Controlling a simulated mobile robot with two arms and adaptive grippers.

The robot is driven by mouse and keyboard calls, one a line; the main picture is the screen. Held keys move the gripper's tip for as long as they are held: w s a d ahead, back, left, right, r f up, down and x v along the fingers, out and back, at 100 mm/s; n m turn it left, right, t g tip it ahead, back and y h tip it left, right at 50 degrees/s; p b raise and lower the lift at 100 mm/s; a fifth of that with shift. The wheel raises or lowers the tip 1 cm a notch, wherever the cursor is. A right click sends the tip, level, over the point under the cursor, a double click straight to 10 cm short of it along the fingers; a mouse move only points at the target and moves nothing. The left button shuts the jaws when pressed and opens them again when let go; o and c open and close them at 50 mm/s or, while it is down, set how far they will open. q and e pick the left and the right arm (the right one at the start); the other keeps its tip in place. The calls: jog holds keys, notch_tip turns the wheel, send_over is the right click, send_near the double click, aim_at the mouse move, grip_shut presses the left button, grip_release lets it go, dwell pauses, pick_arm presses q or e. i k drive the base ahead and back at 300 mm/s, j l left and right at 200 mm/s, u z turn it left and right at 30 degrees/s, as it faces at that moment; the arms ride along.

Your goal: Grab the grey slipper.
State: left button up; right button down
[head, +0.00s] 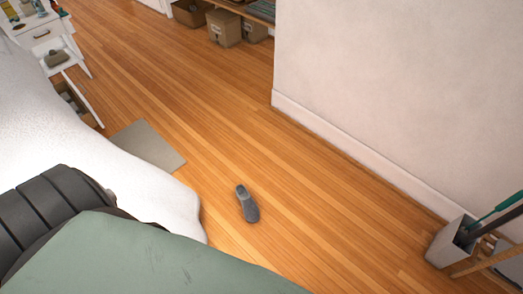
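A single grey slipper (247,204) lies on the wooden floor, near the middle of the head view and a little below centre. It is darker at its lower end, and its upper end points up and slightly left. Nothing touches it. Neither of my grippers shows in the head view, so their state and their place relative to the slipper cannot be seen.
A grey-beige mat (147,146) lies left of the slipper, beside a white-covered bed (70,150). A green surface (140,262) fills the bottom left. A wall (400,90) and a holder with long-handled tools (452,241) stand right. Wooden floor (340,220) is clear around the slipper.

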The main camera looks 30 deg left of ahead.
aim_at(247, 202)
jog(key=i+l+u, duration=0.15)
jog(key=i+u, duration=0.3)
jog(key=i+l+u, duration=0.45)
jog(key=i, duration=0.15)
jog(key=j, duration=0.1)
